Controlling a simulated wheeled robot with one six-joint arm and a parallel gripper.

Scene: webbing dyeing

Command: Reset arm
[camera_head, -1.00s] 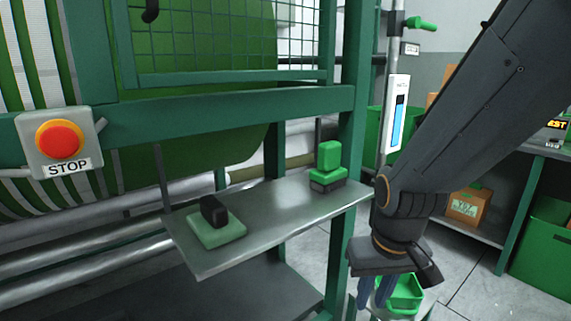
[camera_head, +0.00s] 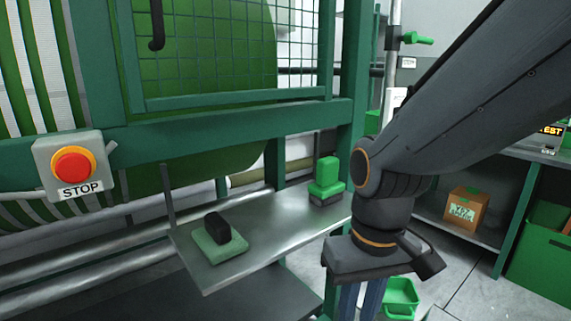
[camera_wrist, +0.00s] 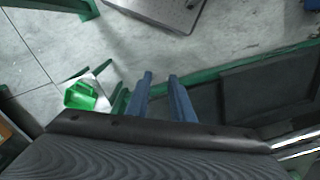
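My arm comes down from the upper right in the head view. My gripper (camera_head: 360,302) points down beside the right end of the metal shelf, its blue fingers partly cut off by the picture's bottom edge. In the wrist view my gripper (camera_wrist: 162,82) shows two blue fingers standing apart with nothing between them, above the floor. It is open and empty.
A metal shelf (camera_head: 262,232) holds a green pad with a black handle (camera_head: 218,237) and a green block on a dark base (camera_head: 327,180). A red STOP button (camera_head: 73,164) is at left. A green bin (camera_head: 401,294) stands beyond my gripper; it also shows in the wrist view (camera_wrist: 82,96).

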